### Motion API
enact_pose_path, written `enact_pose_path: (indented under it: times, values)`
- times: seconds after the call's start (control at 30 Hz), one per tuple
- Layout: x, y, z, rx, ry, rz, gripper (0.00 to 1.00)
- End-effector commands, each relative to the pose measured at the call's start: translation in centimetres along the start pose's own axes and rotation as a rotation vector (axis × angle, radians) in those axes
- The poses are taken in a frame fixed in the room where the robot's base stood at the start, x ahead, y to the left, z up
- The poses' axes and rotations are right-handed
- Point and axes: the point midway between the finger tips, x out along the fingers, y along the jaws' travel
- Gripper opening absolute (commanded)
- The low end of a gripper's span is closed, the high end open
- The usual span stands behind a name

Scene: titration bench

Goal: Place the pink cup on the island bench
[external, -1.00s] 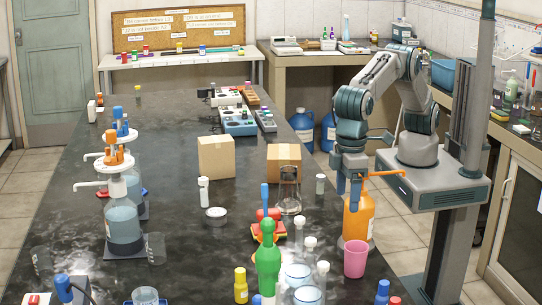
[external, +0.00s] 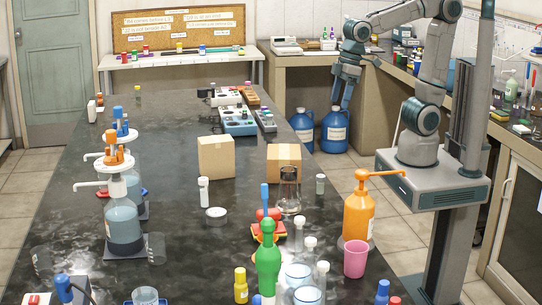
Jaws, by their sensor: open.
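The pink cup (external: 355,258) stands upright on the dark island bench (external: 180,230), near its right edge in the lower part of the external view. My gripper (external: 346,106) is raised in the air beyond the bench's right side, with its fingers pointing down. It is open, and I see nothing between its fingers. It is well apart from the cup.
An orange pump bottle (external: 358,218) stands just behind the cup. A green bottle (external: 267,262), beakers and white-capped tubes crowd the bench to its left. Two cardboard boxes (external: 215,157) stand farther back. Blue jugs (external: 335,132) stand on the floor beyond the bench.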

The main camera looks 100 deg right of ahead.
Motion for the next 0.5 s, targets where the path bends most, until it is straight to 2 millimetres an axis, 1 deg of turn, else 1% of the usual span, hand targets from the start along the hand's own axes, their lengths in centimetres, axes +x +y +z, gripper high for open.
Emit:
enact_pose_path:
  times: [0.03,0.1,0.2,0.33,0.4,0.5]
  values:
    - [0.1,1.4,1.9,0.006,0.014,0.007,0.74]
    - [0.4,2.8,4.2,0.004,0.027,0.016,0.74]
    - [1.1,4.1,6.7,0.000,0.042,0.028,0.74]
    - [1.7,5.0,8.7,-0.004,0.053,0.037,0.74]
    - [1.9,5.2,9.2,-0.006,0.055,0.040,0.74]
    - [1.9,5.3,9.4,-0.008,0.055,0.041,0.74]
